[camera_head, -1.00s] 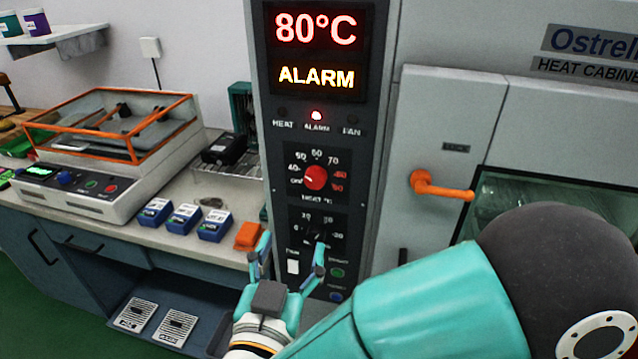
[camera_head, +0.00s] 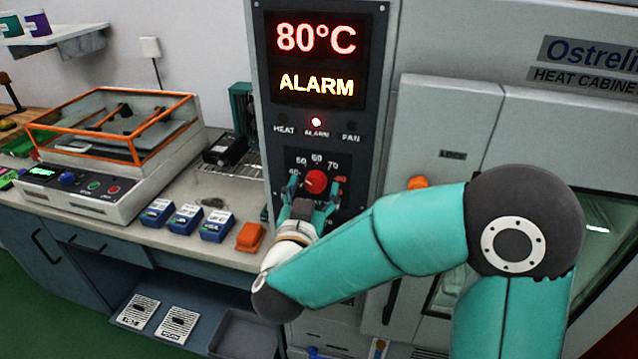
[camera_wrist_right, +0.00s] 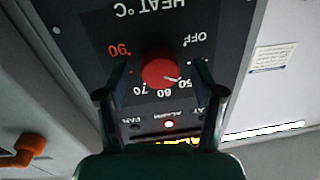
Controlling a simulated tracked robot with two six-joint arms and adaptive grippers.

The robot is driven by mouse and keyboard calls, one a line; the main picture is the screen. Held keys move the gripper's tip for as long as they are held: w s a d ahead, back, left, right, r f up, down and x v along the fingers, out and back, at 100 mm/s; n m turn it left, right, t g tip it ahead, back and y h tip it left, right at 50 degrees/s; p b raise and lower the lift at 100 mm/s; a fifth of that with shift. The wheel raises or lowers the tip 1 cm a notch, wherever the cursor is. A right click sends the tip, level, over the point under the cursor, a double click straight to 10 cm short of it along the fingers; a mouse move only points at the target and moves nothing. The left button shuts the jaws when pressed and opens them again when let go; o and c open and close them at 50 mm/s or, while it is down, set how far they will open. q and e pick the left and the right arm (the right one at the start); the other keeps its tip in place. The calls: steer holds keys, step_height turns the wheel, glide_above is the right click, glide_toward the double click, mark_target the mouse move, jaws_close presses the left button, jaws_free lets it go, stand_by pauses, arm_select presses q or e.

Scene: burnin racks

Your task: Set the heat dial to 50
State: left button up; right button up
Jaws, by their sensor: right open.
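The red heat dial (camera_head: 316,182) is on the dark control panel, below the display (camera_head: 316,60) reading 80°C and ALARM. It also shows in the right wrist view (camera_wrist_right: 159,68), where the panel appears upside down. A white mark on the dial seems to lie toward the 50, though its exact setting is hard to read. My right gripper (camera_head: 314,190) is open, with one finger on each side of the dial. In the wrist view its fingers (camera_wrist_right: 160,76) flank the dial with gaps. My left gripper is not in view.
An orange handle (camera_head: 418,183) of the heat cabinet is right of the panel, partly behind my right arm. The bench (camera_head: 190,245) at left carries blue boxes (camera_head: 217,227), an orange block (camera_head: 250,237) and an orange-framed machine (camera_head: 110,150).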

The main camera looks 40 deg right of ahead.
steer(key=shift+w+d, duration=0.15)
steer(key=c, duration=1.1)
steer(key=m+b, duration=0.1)
steer(key=b, duration=0.1)
steer(key=m+b, duration=0.1)
steer(key=b, duration=0.1)
steer(key=shift+f, duration=0.35)
steer(key=shift+c, duration=0.2)
steer(key=shift+r+m+b, duration=0.1)
steer(key=shift+m+b, duration=0.35)
steer(key=shift+m, duration=0.05)
steer(key=shift+r+m, duration=0.2)
steer(key=shift+m, duration=0.1)
